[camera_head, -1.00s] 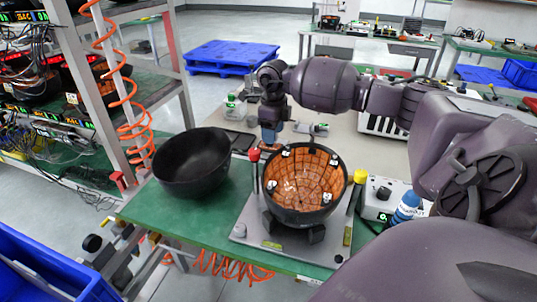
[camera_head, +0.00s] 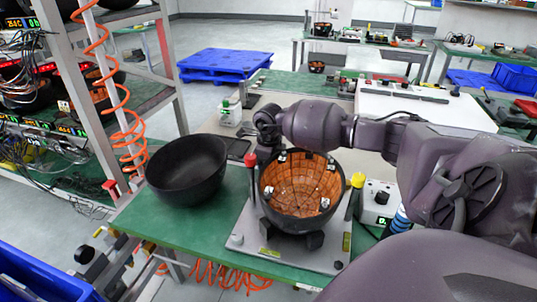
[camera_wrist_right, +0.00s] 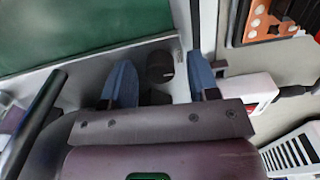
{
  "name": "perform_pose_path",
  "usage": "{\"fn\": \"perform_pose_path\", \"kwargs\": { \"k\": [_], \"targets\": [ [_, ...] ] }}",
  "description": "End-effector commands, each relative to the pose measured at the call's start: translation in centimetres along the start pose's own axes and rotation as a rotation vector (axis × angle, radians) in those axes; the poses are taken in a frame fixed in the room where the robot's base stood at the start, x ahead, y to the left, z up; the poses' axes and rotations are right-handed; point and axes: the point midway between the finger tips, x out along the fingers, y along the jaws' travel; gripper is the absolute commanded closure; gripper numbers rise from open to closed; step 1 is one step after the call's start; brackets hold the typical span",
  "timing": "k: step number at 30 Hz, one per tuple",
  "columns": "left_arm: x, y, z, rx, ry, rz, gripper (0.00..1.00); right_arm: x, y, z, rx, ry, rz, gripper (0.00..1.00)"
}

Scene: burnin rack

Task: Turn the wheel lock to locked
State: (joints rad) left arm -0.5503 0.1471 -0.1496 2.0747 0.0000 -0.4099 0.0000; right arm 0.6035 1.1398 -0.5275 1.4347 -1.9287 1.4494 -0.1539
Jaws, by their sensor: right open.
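No part in view is plainly marked as the wheel lock. In the right wrist view, a black round knob (camera_wrist_right: 160,66) sits between the two blue fingertips of my right gripper (camera_wrist_right: 161,82); I cannot tell if it is the lock. The fingers are spread, with a gap on both sides of the knob. In the head view my right gripper (camera_head: 264,154) points down at the far left edge of the tiled bowl (camera_head: 300,187), close to the red-topped post (camera_head: 250,162), its tips partly hidden. The bowl stands on a grey fixture plate (camera_head: 290,254). My left gripper is out of view.
An empty black bowl (camera_head: 188,170) stands left of the fixture on the green table. A yellow-topped post (camera_head: 356,182) and a white control box (camera_head: 378,200) are to the right.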

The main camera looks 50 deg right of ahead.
Motion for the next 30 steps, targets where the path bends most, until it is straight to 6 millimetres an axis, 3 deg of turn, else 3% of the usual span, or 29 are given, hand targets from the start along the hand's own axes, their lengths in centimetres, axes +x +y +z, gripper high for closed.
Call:
{"fn": "perform_pose_path", "kwargs": {
  "k": [7,17,30],
  "targets": [
    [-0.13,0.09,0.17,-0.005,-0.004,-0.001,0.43,0.01,-0.01,-0.01,0.000,0.000,0.000,0.47],
    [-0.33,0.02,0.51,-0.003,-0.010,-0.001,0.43,0.01,-0.02,-0.02,0.000,0.000,0.000,0.95],
    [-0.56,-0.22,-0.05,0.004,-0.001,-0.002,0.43,-0.16,-0.06,-0.03,0.113,-0.001,-0.002,0.95]
  ]
}}
